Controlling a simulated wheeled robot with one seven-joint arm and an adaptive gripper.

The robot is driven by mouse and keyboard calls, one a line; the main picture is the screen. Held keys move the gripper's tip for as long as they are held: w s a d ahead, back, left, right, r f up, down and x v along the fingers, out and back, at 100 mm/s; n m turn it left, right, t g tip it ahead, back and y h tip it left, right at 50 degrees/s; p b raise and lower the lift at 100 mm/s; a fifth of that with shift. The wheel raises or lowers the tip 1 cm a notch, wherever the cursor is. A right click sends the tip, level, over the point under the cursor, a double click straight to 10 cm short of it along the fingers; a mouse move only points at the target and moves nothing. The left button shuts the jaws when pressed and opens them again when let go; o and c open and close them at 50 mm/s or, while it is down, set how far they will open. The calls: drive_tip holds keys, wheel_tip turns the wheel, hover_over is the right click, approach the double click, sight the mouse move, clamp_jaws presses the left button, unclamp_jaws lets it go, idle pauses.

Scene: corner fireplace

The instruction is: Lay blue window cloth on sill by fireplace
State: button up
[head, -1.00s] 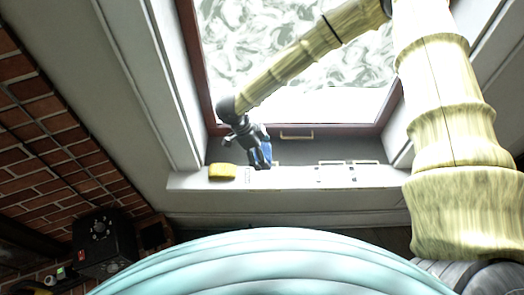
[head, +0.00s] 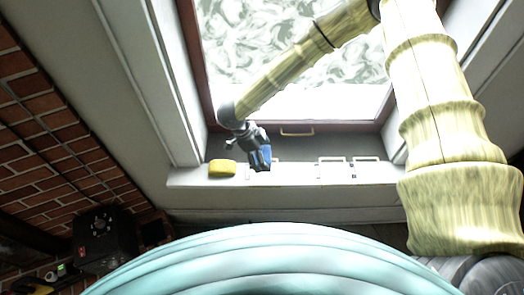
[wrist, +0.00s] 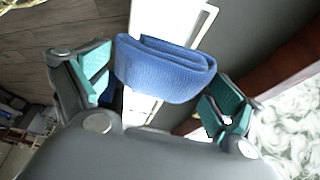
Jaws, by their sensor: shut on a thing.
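The blue window cloth (wrist: 165,68) is a folded bundle between my gripper's two teal-padded fingers in the wrist view. It also shows in the head view (head: 262,158), just above the white sill (head: 290,177) below the window. My gripper (wrist: 160,90) is shut on the cloth; in the head view my gripper (head: 261,160) points down at the sill, right of a yellow sponge-like block. I cannot tell whether the cloth touches the sill. The fireplace itself is not clearly seen; a brick wall (head: 60,130) stands at the left.
The yellow block (head: 222,168) lies on the sill left of my gripper. White handled pieces (head: 333,168) sit on the sill to the right. The window frame (head: 340,128) with a handle (head: 297,133) rises behind. A black box (head: 103,236) stands at lower left.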

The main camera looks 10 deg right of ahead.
drive_tip(key=shift+f+b, duration=0.85)
drive_tip(key=shift+f, duration=2.65)
drive_tip(key=shift+f, duration=0.65)
drive_tip(key=o, duration=0.6)
drive_tip(key=shift+c, duration=0.2)
drive_tip(key=shift+r, duration=0.1)
drive_tip(key=v, duration=1.1)
drive_tip(key=shift+a+r, duration=0.2)
drive_tip(key=shift+r, duration=0.15)
